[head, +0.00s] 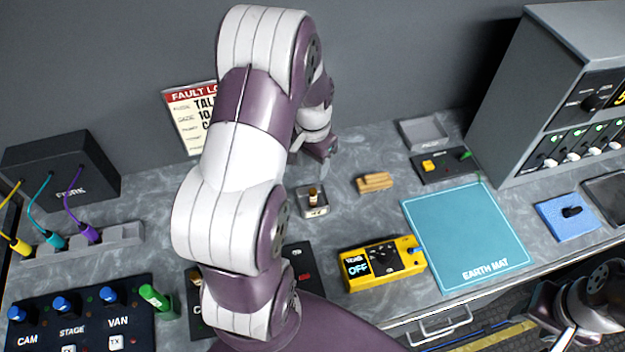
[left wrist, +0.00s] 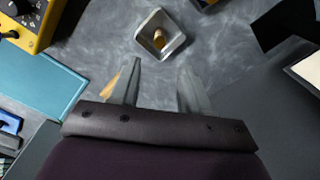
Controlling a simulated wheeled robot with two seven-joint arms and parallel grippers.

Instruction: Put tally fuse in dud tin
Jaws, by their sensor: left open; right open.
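A small square metal tin (head: 313,210) stands on the grey counter in the middle of the head view. Its label is too small to read. A small tan and brown cylinder, which looks like the fuse (head: 313,193), is inside it. In the left wrist view the tin (left wrist: 143,38) lies beyond my fingertips, with the fuse (left wrist: 159,39) within its walls. My left gripper (head: 320,155) is open and empty, behind the tin in the head view; its spread fingers show in the left wrist view (left wrist: 158,75). My right gripper (head: 562,338) is at the lower right, open, away from the tin.
A wooden piece (head: 375,182) lies right of the tin. A yellow meter reading OFF (head: 383,262) and a teal earth mat (head: 465,235) are in front. A grey tray (head: 423,133) stands behind. My left arm hides part of the fault log card (head: 190,125) and a dark panel.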

